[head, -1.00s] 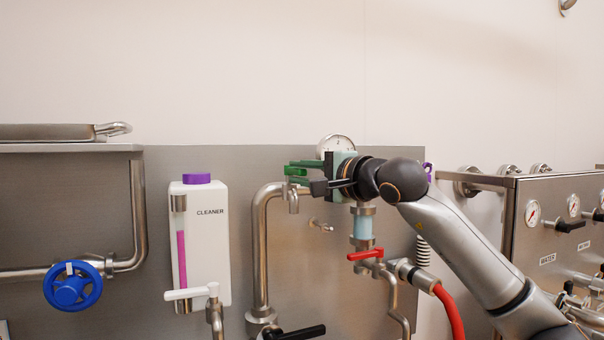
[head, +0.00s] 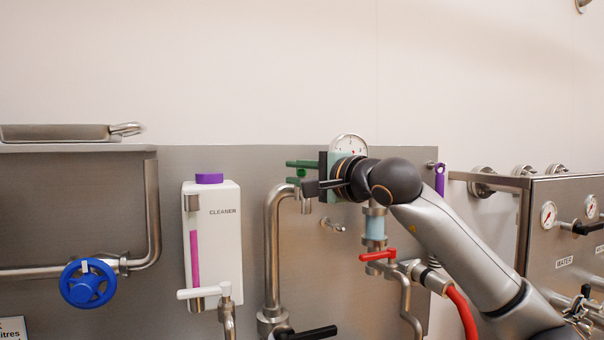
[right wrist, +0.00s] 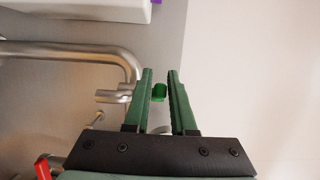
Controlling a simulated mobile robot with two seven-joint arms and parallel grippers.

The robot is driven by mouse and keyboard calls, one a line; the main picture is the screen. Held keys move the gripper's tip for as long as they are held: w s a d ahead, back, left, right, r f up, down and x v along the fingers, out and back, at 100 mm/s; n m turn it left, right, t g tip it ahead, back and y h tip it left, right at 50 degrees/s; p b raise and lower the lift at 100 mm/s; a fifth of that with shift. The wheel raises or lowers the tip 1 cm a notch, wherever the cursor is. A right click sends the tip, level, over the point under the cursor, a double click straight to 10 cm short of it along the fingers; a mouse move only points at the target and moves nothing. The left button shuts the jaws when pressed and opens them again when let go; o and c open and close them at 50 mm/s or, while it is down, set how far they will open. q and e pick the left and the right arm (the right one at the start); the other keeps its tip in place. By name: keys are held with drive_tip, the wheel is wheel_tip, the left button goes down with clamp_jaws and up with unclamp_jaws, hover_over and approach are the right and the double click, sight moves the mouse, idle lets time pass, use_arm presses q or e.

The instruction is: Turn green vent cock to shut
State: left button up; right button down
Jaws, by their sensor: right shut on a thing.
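The green vent cock (head: 302,174) sits on top of the bent steel pipe's outlet, left of the gauge in the head view. In the right wrist view the green cock (right wrist: 159,92) shows between the two green fingers. My right gripper (head: 290,164) reaches in from the right, its fingers level and pointing left at the cock. In the right wrist view the right gripper (right wrist: 160,73) is shut on the cock. Its fingers partly hide the cock in the head view, so its exact angle is hard to tell. My left gripper is in neither view.
The steel pipe (head: 273,240) runs below the cock. A round gauge (head: 349,146) is close behind my wrist. A red-handled valve (head: 378,255) with a red hose (head: 461,312) is below my arm. A white cleaner bottle (head: 213,245) and blue handwheel (head: 87,283) are left.

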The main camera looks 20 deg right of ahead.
drive_tip(key=shift+a, duration=0.3)
drive_tip(key=shift+w+a, duration=0.4)
drive_tip(key=shift+a, duration=0.05)
drive_tip(key=shift+w+a+p, duration=0.1)
drive_tip(key=shift+p, duration=0.2)
drive_tip(key=shift+w+a, duration=0.3)
drive_tip(key=shift+w, duration=0.2)
